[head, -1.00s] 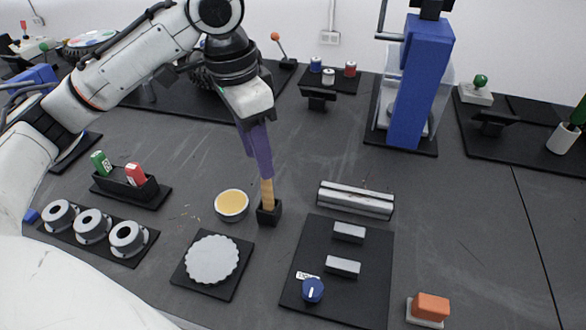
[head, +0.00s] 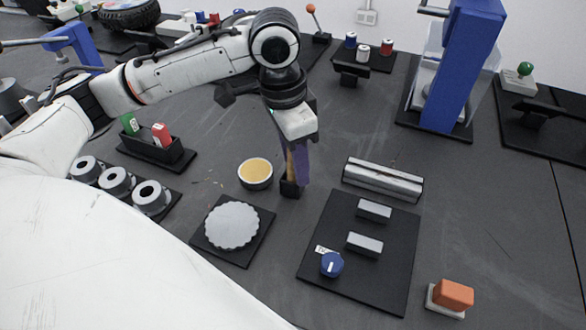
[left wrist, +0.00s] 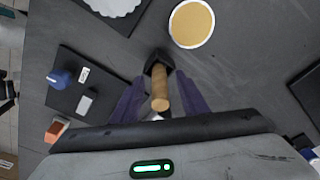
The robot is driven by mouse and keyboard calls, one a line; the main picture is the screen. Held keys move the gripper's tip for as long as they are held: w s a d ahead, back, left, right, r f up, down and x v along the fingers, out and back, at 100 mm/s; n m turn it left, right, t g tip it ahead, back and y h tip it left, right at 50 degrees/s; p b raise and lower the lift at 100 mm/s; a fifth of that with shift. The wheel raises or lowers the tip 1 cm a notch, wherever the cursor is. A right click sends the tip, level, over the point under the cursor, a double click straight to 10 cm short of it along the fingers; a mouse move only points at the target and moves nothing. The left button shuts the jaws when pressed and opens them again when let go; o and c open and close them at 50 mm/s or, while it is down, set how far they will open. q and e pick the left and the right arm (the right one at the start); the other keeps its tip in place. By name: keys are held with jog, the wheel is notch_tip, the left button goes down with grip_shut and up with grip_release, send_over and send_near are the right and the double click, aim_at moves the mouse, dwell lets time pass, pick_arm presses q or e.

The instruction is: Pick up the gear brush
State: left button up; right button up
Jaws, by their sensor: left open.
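The gear brush (head: 290,165) stands upright with its wooden handle up in a small black holder (head: 290,188) on the dark table. My left gripper (head: 297,178) is lowered over the handle in the head view and hides much of it. In the left wrist view, the brush handle (left wrist: 160,91) lies between the two purple fingers of my left gripper (left wrist: 158,98). Those fingers are spread, with gaps on both sides of the handle. The brush's bristles are not visible. My right gripper is not in view.
A bowl with yellow contents (head: 255,173) stands just left of the holder. A pale gear disc (head: 232,225) lies on a black mat in front. A silver bar block (head: 383,178) and a black board with a blue knob (head: 332,264) are to the right.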

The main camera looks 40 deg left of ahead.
pick_arm(q)
jog(key=shift+r, duration=0.1)
grip_shut()
